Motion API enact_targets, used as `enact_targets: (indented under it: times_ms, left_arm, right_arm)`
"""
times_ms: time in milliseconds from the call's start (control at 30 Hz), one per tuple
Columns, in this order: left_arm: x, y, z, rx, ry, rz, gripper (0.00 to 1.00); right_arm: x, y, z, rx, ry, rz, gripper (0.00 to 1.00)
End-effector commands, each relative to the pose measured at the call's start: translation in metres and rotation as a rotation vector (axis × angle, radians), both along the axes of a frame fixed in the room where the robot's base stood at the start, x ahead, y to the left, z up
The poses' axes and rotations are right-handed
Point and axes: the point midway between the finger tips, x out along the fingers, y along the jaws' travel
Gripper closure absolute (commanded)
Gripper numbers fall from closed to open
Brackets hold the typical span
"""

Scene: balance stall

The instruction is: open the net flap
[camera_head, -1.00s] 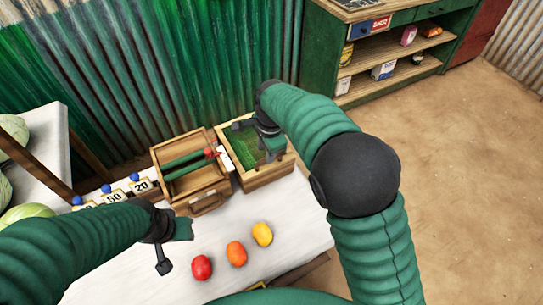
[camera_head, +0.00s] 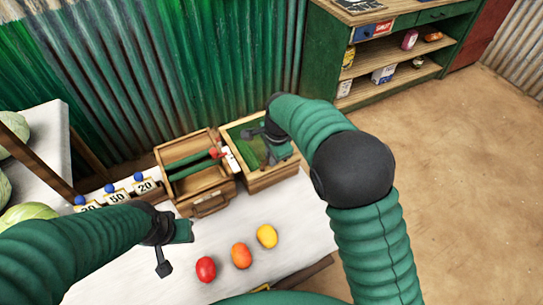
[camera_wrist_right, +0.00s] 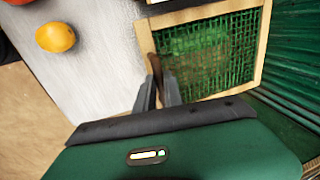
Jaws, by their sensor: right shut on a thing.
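The net flap (camera_wrist_right: 215,50) is a green mesh over the wooden box (camera_head: 272,180) at the back of the table. Its mesh also shows in the head view (camera_head: 240,132), partly hidden by my right gripper (camera_head: 272,152). In the right wrist view my right gripper (camera_wrist_right: 159,84) is shut on a brown tab (camera_wrist_right: 155,64) at the mesh's edge. Whether the flap is raised is hard to tell. My left gripper (camera_head: 174,248) is open and empty above the white table, left of the fruit.
A second wooden box (camera_head: 208,186) with green bars stands to the left. Red (camera_head: 206,269), orange (camera_head: 241,255) and yellow (camera_head: 267,236) fruit lie in front on the white table (camera_head: 290,215). Number cards stand at left; a corrugated wall (camera_head: 190,70) is behind.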

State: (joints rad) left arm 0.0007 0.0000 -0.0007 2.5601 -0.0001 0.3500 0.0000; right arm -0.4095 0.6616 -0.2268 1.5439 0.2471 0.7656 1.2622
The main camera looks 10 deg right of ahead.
Motion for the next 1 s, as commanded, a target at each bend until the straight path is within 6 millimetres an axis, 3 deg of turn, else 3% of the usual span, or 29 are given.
enact_targets:
  times_ms: [1000]
  left_arm:
    - [0.0, 0.0, 0.0, 0.0, 0.0, -0.001, 0.64]
  right_arm:
    - [0.002, -0.01, 0.0, -0.009, -0.002, -0.007, 1.0]
